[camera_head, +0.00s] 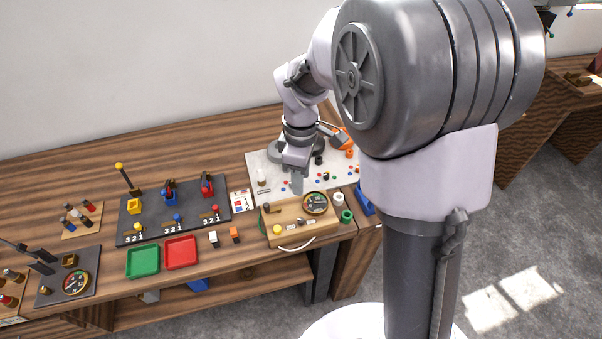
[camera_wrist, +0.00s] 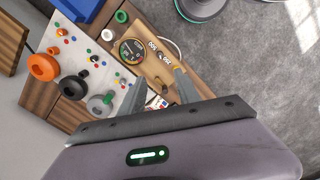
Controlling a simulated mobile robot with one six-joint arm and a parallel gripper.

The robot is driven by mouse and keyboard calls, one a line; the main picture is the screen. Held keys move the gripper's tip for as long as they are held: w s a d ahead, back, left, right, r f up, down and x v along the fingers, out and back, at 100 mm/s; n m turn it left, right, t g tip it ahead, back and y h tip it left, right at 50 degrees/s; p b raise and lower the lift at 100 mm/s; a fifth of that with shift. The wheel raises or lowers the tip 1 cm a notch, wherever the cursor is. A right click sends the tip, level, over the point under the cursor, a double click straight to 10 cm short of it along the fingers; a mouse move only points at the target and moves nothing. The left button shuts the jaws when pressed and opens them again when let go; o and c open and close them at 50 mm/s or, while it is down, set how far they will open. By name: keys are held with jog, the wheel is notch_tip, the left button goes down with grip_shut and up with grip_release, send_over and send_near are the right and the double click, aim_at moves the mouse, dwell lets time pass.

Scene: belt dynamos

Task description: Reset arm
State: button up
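My gripper (camera_head: 297,182) hangs at the end of my arm in the head view, pointing down near the front edge of a white board and behind a wooden box. In the wrist view my gripper (camera_wrist: 160,82) shows two grey fingers standing apart, with nothing visible held between them. The wooden box (camera_head: 290,230) carries a round gauge (camera_head: 316,203) and a yellow knob (camera_head: 277,229). The box (camera_wrist: 152,65) lies beyond the fingertips in the wrist view. My upper arm hides part of the table at the right.
The white board (camera_head: 262,168) holds several small coloured pieces. A green tray (camera_head: 143,261) and a red tray (camera_head: 180,252) lie left of the box. A dark panel with levers (camera_head: 188,219) stands behind them. Open wood (camera_head: 180,150) lies at the back of the table.

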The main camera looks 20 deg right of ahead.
dwell(0.3)
jog(key=s+a+m+t+y+b, duration=0.1)
jog(key=s+a+m+t+b, duration=0.1)
jog(key=s+m+b, duration=0.5)
jog(key=s+a+m+t+y+b, duration=0.1)
jog(key=s+a+m+t+b, duration=0.1)
jog(key=s+m+b, duration=0.5)
jog(key=s+m+t, duration=0.1)
jog(key=s+m, duration=0.1)
jog(key=s, duration=0.3)
jog(key=shift+s+f+t, duration=0.15)
jog(key=shift+f+t, duration=0.1)
jog(key=shift+t, duration=0.15)
jog(key=shift+r, duration=0.1)
dwell(0.4)
